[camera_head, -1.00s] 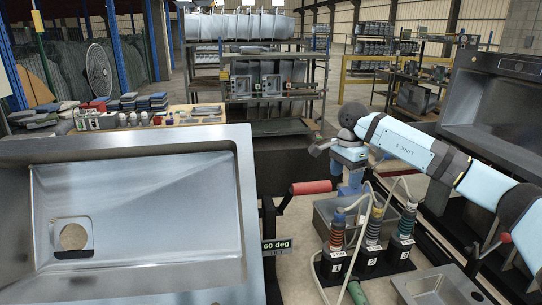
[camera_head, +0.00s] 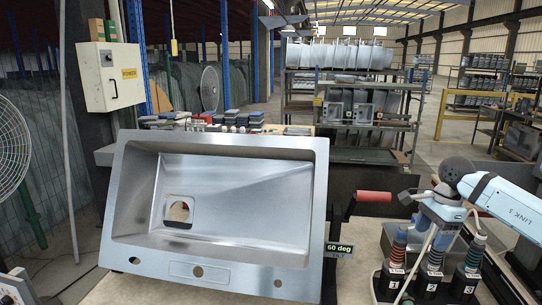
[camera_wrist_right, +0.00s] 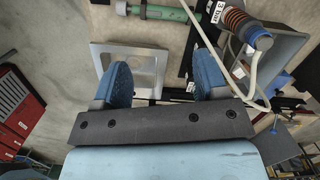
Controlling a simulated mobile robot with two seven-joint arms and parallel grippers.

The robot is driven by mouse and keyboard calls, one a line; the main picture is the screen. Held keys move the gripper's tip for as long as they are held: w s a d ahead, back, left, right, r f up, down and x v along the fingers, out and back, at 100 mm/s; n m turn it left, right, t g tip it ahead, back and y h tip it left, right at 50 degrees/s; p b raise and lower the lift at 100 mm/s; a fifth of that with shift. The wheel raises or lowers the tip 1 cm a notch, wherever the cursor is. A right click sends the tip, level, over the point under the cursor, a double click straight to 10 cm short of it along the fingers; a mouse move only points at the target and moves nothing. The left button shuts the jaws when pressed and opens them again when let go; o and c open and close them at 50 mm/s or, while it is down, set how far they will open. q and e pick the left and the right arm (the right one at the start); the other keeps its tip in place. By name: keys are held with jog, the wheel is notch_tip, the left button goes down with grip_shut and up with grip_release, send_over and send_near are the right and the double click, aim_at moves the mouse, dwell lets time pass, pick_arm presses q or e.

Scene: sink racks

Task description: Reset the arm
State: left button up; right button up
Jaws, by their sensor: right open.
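My right arm, light blue with dark joints, comes in from the right in the head view. Its gripper (camera_head: 441,236) hangs downward behind the numbered tools. In the right wrist view the gripper (camera_wrist_right: 162,78) is open, its two blue finger pads apart with nothing held between them. Beyond the fingers lies a pale metal tray (camera_wrist_right: 101,58). My left gripper is in neither view.
A tilted steel sink (camera_head: 135,200) fills the middle left, with a red handle (camera_head: 375,197) beside it. Several corded tools (camera_head: 432,265) stand in numbered holders near my gripper. A green tool (camera_wrist_right: 165,13) lies past the fingers. Racks (camera_head: 365,105) stand behind.

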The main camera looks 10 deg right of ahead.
jog(key=s+a+f+m+y+p, duration=0.1)
jog(key=a+f+y, duration=0.3)
jog(key=a, duration=0.6)
jog(key=s+a+f+m+y+p, duration=0.1)
jog(key=a+f+y, duration=0.3)
jog(key=a, duration=0.6)
jog(key=s+a+m+t+y+p, duration=0.3)
jog(key=s+a+m+t+y, duration=0.3)
jog(key=a+m+y, duration=0.5)
pick_arm(q)
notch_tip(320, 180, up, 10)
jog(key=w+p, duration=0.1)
jog(key=p, duration=0.4)
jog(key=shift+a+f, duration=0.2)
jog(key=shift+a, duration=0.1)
pick_arm(e)
jog(key=s+d+f+n+t+h, duration=0.1)
jog(key=s+f+n+h, duration=0.7)
jog(key=n, duration=0.9)
jog(key=s+d+f+n+t+h, duration=0.2)
jog(key=s+f+n+h, duration=0.6)
jog(key=n, duration=0.9)
jog(key=s+t+h, duration=0.1)
jog(key=s, duration=0.2)
jog(key=shift+s+d+f+t+h, duration=0.2)
jog(key=shift+s+f+t+h, duration=0.05)
jog(key=shift+f+t+h, duration=0.1)
